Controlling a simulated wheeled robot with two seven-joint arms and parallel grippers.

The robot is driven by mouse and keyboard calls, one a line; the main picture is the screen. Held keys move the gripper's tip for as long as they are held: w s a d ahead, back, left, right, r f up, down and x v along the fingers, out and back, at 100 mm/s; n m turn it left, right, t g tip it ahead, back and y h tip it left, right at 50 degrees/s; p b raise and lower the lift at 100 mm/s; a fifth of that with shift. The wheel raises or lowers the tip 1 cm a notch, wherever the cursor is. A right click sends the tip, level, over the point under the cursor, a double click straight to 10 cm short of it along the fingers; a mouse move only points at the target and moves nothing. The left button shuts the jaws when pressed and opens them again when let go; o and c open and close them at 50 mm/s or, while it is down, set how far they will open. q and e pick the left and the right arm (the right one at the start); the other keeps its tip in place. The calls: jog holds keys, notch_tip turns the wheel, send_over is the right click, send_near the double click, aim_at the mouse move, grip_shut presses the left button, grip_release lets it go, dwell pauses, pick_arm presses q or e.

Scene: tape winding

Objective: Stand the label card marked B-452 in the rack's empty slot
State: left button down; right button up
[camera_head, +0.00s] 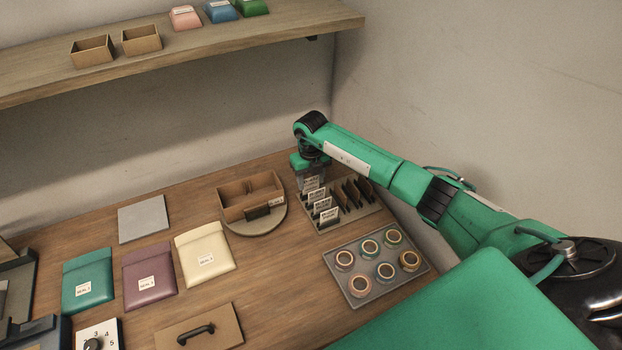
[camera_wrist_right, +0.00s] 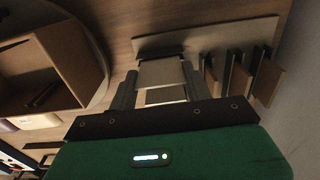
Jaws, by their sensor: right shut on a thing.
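The label rack (camera_head: 342,212) stands at the back right of the table, with several white label cards (camera_head: 324,203) on its left side and dark dividers on its right. The print on the cards is too small to read surely. My right gripper (camera_head: 312,182) points down over the rack's back left end. It is shut on a pale label card (camera_wrist_right: 162,74), seen between its fingers in the right wrist view. Whether that card touches a slot is hidden. The rack also shows in the right wrist view (camera_wrist_right: 206,38). My left gripper is not in view.
An open brown box (camera_head: 235,195) on a round turntable (camera_head: 262,228) stands left of the rack. A grey tray of tape rolls (camera_head: 350,291) lies in front. Teal, purple and cream pouches (camera_head: 206,262) lie further left. Walls stand close behind and to the right.

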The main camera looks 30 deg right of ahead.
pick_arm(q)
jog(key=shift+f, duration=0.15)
pick_arm(e)
jog(key=o, duration=1)
jog(key=shift+r, duration=0.1)
